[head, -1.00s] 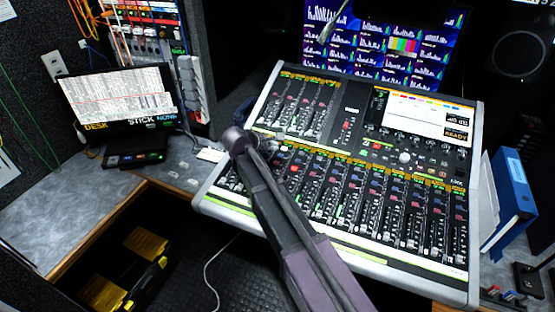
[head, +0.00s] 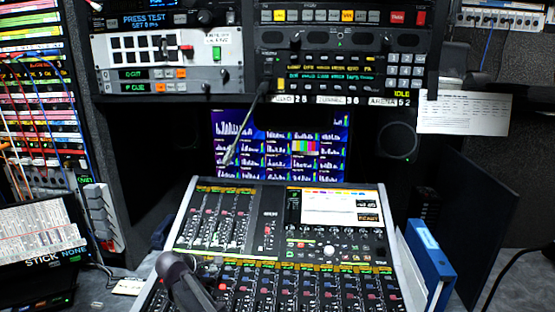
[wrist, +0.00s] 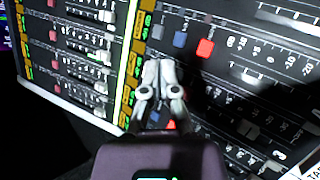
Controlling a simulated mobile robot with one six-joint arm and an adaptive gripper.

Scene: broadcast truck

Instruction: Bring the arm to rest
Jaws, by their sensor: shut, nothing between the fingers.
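My gripper (wrist: 159,68) shows in the wrist view with its two grey fingers together and nothing between them. It is in front of the mixing console (wrist: 205,85), near a red and a blue button. I cannot tell how far the fingertips are from the panel. In the head view, my arm comes up from the bottom edge over the lower left part of the mixing console (head: 382,220). The gripper itself is hardly distinguishable there.
A screen with level graphs (head: 270,150) stands behind the console, with a gooseneck microphone (head: 237,135) before it. Equipment racks (head: 345,50) are above. A blue binder (head: 432,262) stands right of the console, and a monitor (head: 40,235) is at the left.

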